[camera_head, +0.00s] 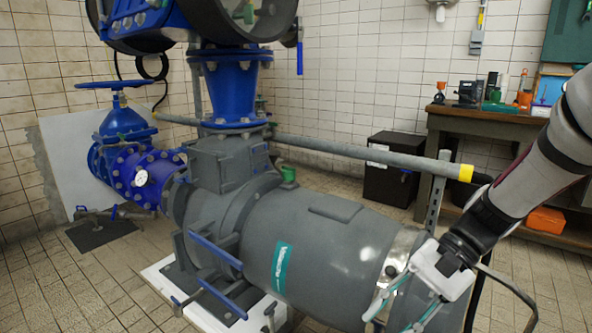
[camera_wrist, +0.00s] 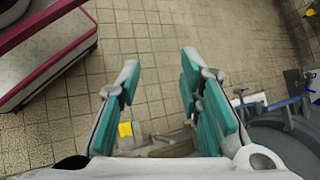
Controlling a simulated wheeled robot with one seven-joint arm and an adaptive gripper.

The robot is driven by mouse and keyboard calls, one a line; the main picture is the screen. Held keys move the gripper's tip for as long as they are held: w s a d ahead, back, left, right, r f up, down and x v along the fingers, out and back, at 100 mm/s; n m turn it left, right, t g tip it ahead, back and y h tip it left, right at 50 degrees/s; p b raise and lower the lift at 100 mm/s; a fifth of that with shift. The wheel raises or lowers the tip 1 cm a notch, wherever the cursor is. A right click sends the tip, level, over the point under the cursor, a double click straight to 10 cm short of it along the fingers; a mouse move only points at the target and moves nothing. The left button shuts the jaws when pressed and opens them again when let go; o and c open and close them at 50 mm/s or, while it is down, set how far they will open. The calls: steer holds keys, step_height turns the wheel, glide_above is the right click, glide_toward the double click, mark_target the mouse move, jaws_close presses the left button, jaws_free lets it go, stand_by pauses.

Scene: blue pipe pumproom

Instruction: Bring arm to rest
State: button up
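My gripper (camera_head: 398,312) is at the lower right of the head view, in front of the right end of the large grey pump (camera_head: 325,255). Its white body and teal-padded fingers point downward. In the wrist view the two fingers (camera_wrist: 160,78) stand wide apart, with tiled floor between their tips and nothing held. My arm comes down from the right edge of the head view, bent at the wrist. I cannot tell whether the gripper touches the pump.
A wooden workbench (camera_head: 440,125) with tools stands behind, beside a black cabinet (camera_head: 393,170). Blue valves and pipes (camera_head: 125,165) stand at left.

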steer(key=s+d+r+n+t+h, duration=0.25)
steer(key=s+n+h, duration=0.2)
steer(key=s, duration=0.65)
steer(key=s+d+r+n+t+h, duration=0.1)
steer(key=s+d+r+n+h, duration=0.25)
steer(key=s, duration=0.75)
step_height(320, 180, up, 35)
steer(key=a+t+h+p, duration=0.1)
steer(key=t+p, duration=0.3)
steer(key=p, duration=2.9)
steer(key=shift+w+a+r, duration=0.15)
steer(key=shift+w+r, duration=0.05)
